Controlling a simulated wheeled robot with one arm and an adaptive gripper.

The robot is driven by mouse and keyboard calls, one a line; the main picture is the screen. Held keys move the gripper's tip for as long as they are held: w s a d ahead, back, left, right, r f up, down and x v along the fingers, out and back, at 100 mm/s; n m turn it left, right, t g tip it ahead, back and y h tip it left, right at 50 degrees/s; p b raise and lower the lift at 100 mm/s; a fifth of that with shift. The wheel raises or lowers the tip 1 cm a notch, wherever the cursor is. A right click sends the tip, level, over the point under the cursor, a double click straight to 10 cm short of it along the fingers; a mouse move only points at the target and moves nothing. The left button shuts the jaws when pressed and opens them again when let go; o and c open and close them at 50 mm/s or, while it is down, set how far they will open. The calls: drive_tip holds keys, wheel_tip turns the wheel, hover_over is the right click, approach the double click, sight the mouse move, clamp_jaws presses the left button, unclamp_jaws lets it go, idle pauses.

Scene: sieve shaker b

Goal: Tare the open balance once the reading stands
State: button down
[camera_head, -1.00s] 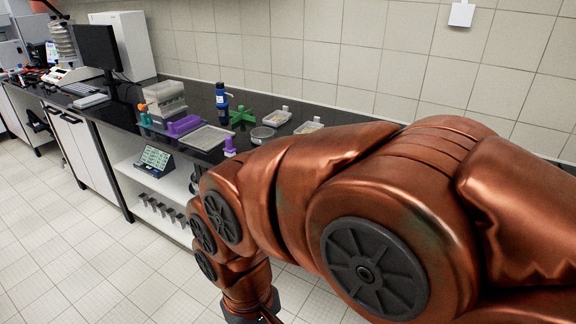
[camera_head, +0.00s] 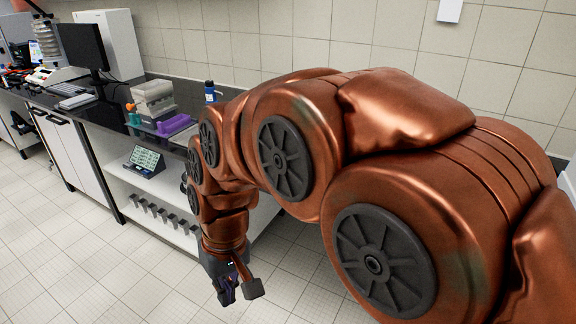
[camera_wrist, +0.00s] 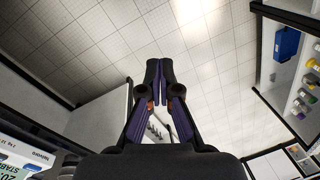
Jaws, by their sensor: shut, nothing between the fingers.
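My gripper (camera_head: 236,290) hangs at the end of my arm, over the floor in front of the bench. In the wrist view my gripper (camera_wrist: 162,72) has its two dark fingers together, with nothing seen between them. A screen panel (camera_wrist: 16,166) shows at the lower left of the wrist view, with large dark figures and part of a word like "STABLE". The rest of it is cut off by the frame edge. I cannot make out a balance for certain in the head view. My arm hides the right part of the bench.
A black bench top (camera_head: 190,90) runs along the tiled wall. A tilted screen (camera_head: 146,160) stands on the white shelf below. A grey unit (camera_head: 153,98), a purple block (camera_head: 175,125) and a monitor (camera_head: 82,47) stand on the bench. The floor (camera_head: 80,250) is clear.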

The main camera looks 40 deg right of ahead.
drive_tip(key=w+d+r+m+t, duration=0.2)
drive_tip(key=w+d+t, duration=0.1)
drive_tip(key=w+d, duration=0.75)
drive_tip(key=w+d+r+m+t, duration=0.25)
drive_tip(key=w+d, duration=0.55)
drive_tip(key=w, duration=0.5)
drive_tip(key=w+d+m+t+h, duration=0.1)
drive_tip(key=w+d+m+t, duration=0.1)
drive_tip(key=d, duration=1.1)
drive_tip(key=w+d+r+m+t+h+p, duration=0.1)
drive_tip(key=w+d+m+t, duration=0.1)
drive_tip(key=d, duration=1)
drive_tip(key=shift+w+d+m+h, duration=0.2)
drive_tip(key=shift+d+m+h, duration=0.15)
drive_tip(key=shift+h, duration=0.05)
wheel_tip(320, 180, down, 7)
drive_tip(key=b, duration=0.3)
drive_tip(key=shift+a+f+b, duration=0.1)
drive_tip(key=shift+b, duration=0.3)
drive_tip(key=shift+f+b, duration=0.7)
drive_tip(key=shift+f, duration=0.15)
drive_tip(key=shift+f+b, duration=0.4)
